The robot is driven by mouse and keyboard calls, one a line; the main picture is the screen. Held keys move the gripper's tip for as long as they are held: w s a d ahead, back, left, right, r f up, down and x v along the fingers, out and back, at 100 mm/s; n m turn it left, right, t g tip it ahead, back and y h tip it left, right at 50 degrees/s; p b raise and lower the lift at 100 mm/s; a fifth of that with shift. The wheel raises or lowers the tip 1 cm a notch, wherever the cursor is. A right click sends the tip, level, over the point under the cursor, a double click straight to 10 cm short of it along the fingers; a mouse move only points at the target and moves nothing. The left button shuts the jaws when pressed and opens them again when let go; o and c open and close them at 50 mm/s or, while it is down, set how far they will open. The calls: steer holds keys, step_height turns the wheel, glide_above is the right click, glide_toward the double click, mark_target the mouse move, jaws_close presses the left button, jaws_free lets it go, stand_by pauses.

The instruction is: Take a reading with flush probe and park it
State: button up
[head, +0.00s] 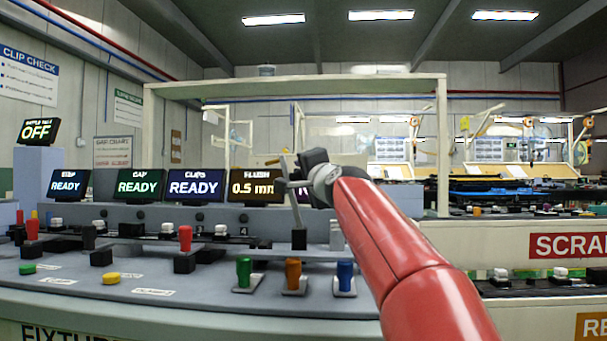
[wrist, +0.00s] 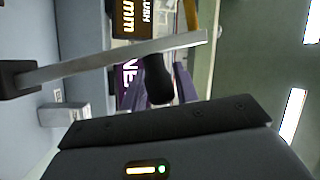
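My gripper (wrist: 159,92) is shut on a dark rounded grip, seemingly the flush probe (wrist: 157,78), in the wrist view. A long pale grey bar (wrist: 110,63) crosses just beyond the fingertips, with a black block (wrist: 18,79) at its left end. In the head view my gripper (head: 300,186) is above the back of the bench. The bar runs down beside it to the black block (head: 299,239); I cannot tell whether the block touches the surface. The flush display (head: 252,186) reads 0.5 mm. The fingers are small and partly hidden.
Step, gap and clips displays (head: 139,187) read READY. Green (head: 243,271), orange (head: 293,273) and blue (head: 344,275) handles stand in front of the block. A red handle (head: 185,238) and yellow button (head: 111,278) are farther left. A pale frame post (head: 443,150) rises right of my arm.

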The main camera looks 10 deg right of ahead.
steer(key=shift+o, duration=1.4)
steer(key=s+d+f+b, duration=0.1)
steer(key=s+b, duration=0.2)
steer(key=s, duration=0.4)
steer(key=shift+s, duration=0.35)
